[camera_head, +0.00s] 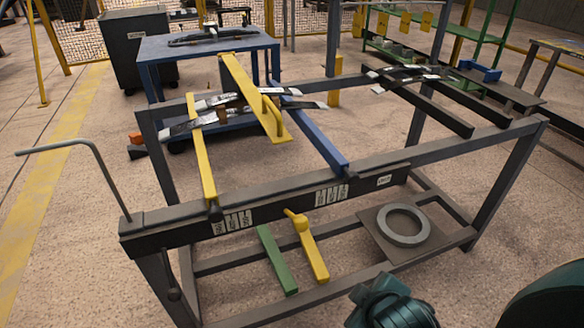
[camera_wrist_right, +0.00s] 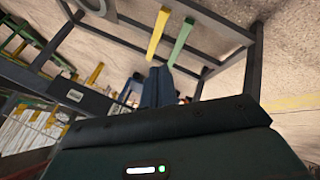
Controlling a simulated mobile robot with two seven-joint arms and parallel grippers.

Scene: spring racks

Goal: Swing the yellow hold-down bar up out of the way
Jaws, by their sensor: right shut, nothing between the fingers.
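Teal parts of my arm show at the bottom right of the head view. My left gripper is not in view.
A narrow yellow rail (camera_head: 203,155) and a blue rail (camera_head: 318,137) flank the bar. A bent grey rod (camera_head: 97,150) rises at the rack's left corner. Below lie a green bar (camera_head: 277,260), a yellow lever (camera_head: 311,249) and a grey ring (camera_head: 403,225). A blue table (camera_head: 160,45) stands behind.

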